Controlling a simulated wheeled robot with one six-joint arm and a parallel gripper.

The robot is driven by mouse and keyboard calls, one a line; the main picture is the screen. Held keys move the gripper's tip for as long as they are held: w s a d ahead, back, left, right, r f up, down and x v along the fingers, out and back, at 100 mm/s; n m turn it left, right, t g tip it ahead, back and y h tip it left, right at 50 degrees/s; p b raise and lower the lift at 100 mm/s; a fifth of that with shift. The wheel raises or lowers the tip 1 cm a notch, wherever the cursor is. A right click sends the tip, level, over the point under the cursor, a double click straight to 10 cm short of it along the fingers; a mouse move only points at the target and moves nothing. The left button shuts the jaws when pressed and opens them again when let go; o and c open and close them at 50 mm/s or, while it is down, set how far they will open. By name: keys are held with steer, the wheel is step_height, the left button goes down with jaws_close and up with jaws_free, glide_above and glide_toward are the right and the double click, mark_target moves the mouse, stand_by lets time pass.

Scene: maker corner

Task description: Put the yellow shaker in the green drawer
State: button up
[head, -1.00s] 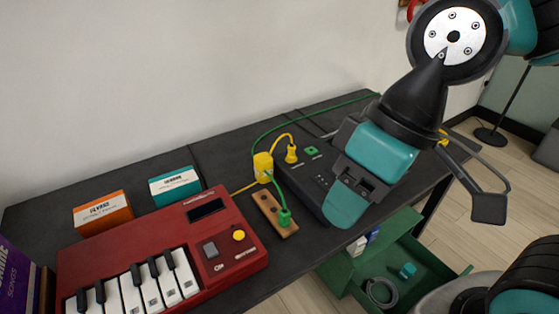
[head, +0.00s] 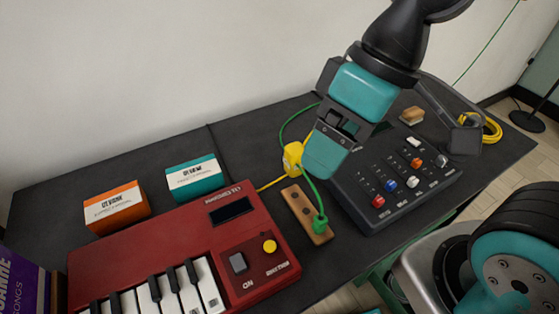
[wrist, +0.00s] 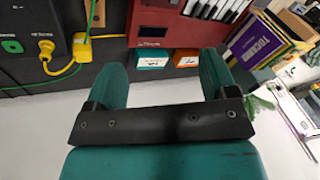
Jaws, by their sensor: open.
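A small yellow block-like object (head: 292,158) stands on the dark table beside the wooden strip, with yellow cable near it; it may be the yellow shaker, but I cannot tell for sure. It also shows in the wrist view (wrist: 83,48). My gripper (head: 328,152) is just right of it in the head view and partly overlaps it. In the wrist view my gripper (wrist: 160,75) is open and empty, with the yellow object left of its fingers. Only a sliver of green furniture (head: 374,274) shows below the table edge; the drawer's inside is hidden.
A red keyboard (head: 215,245), an orange box (head: 117,207) and a teal box (head: 194,178) are at left. The wooden strip (head: 302,212) carries a green plug (head: 320,225). A dark mixer (head: 385,212) is right of it. Green and yellow cables run around the yellow object.

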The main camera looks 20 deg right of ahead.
steer(key=w+d+f+n, duration=0.1)
steer(key=w+n, duration=0.2)
steer(key=w, duration=0.3)
steer(key=w+d+f+n, duration=0.2)
steer(key=w, duration=0.4)
steer(key=n+g, duration=0.1)
steer(key=n, duration=0.6)
glide_toward(296, 149)
steer(key=x, duration=0.6)
steer(key=shift+a, duration=0.2)
steer(key=shift+p+x, duration=0.35)
steer(key=shift+x, duration=2.75)
steer(key=shift+w+d, duration=0.1)
steer(key=shift+d, duration=0.1)
steer(key=c, duration=1.1)
